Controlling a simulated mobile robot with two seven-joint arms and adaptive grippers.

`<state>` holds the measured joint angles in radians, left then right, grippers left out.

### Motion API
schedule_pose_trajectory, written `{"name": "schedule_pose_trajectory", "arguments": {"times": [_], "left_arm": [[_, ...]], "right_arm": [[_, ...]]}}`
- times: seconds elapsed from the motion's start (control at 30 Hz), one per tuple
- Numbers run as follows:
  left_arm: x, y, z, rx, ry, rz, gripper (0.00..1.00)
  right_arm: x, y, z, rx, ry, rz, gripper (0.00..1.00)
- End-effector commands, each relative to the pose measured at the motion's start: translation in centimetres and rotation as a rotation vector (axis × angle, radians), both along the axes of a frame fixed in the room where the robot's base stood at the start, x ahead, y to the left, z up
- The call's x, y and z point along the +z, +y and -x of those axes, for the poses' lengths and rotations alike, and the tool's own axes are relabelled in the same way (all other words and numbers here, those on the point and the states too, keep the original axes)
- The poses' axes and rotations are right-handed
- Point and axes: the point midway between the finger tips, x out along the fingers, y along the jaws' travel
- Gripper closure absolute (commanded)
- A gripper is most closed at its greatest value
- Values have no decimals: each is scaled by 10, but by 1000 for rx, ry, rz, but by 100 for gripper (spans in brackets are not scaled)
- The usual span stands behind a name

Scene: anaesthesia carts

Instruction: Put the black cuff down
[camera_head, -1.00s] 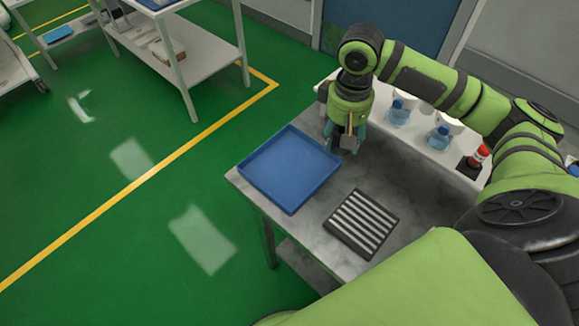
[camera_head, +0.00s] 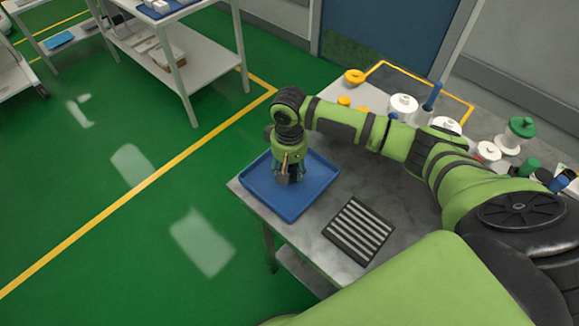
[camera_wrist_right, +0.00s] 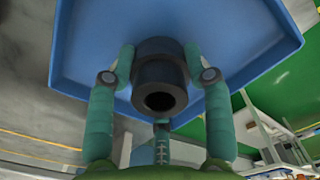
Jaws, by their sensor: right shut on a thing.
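The black cuff (camera_wrist_right: 160,72) is a short, thick dark tube with a round hole facing the camera in the right wrist view. My right gripper (camera_head: 288,178) is shut on it, with one teal finger on each side. The blue tray (camera_head: 312,199) lies on the grey table, and the gripper points down over its inside. The tray (camera_wrist_right: 85,50) fills the background behind the cuff in the wrist view. In the head view the cuff is mostly hidden by the fingers, and I cannot tell whether it touches the tray floor. My left gripper is not in view.
A dark ribbed rack (camera_head: 358,230) lies on the table right of the tray. White spools (camera_head: 403,106), a green spool (camera_head: 516,135) and a yellow ring (camera_head: 354,76) stand farther back. The visible tray floor is otherwise bare. Green floor lies to the left.

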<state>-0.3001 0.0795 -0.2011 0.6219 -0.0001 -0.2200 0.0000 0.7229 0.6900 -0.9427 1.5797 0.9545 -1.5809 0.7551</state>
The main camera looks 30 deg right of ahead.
Motion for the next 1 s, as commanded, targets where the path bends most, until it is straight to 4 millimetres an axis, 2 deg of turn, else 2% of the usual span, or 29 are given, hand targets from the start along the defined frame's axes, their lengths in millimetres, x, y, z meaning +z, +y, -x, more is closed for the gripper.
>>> {"name": "schedule_pose_trajectory", "arguments": {"times": [0.1, 0.47, 0.5, 0.53, 0.87, 1.0], "left_arm": [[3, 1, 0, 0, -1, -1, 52], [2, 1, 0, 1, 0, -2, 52], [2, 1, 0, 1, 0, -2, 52], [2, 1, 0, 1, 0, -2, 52], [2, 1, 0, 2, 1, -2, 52], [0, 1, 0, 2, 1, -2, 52]], "right_arm": [[-7, 0, 0, 1, -1, 0, 82], [-11, 0, 0, 1, 0, 0, 82], [-11, 0, 0, 1, -1, 0, 33], [-11, 0, 0, 1, -1, 0, 25], [-10, 0, 0, 1, -1, 0, 25], [0, 0, -1, 0, -4, -2, 25]]}}
